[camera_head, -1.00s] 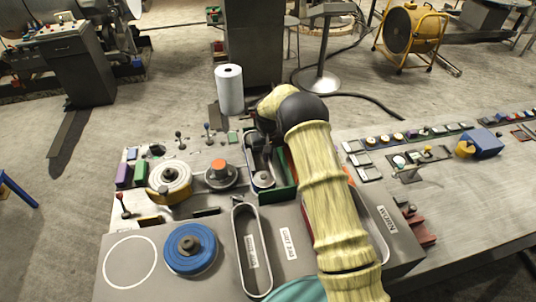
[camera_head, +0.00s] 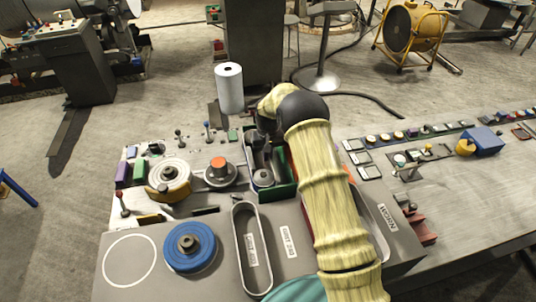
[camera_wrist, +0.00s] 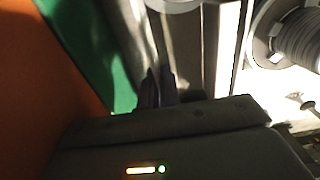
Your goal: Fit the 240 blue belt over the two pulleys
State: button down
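Two pulleys stand side by side on the pale plate: a large one with a yellow-brown rim (camera_head: 170,182) and a smaller grey one with an orange knob (camera_head: 219,172). I cannot pick out a blue belt for certain; a blue disc (camera_head: 203,254) lies on the grey board in front. My gripper is hidden behind my arm in the head view, near the green-walled bin (camera_head: 291,188). In the wrist view, its dark fingertips (camera_wrist: 157,88) are close together beside a green wall (camera_wrist: 105,55). A pale strip runs towards them; whether they grip it is unclear.
Small levers (camera_head: 122,202) stand near the pulleys. A white roll (camera_head: 229,88) stands behind the bench. The right bench (camera_head: 480,205) has free surface towards the front.

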jog(key=c, duration=1.1)
grip_release()
jog(key=shift+c, duration=0.2)
jog(key=shift+r+p, duration=1.85)
jog(key=shift+r, duration=1.9)
jog(key=shift+d+f, duration=0.1)
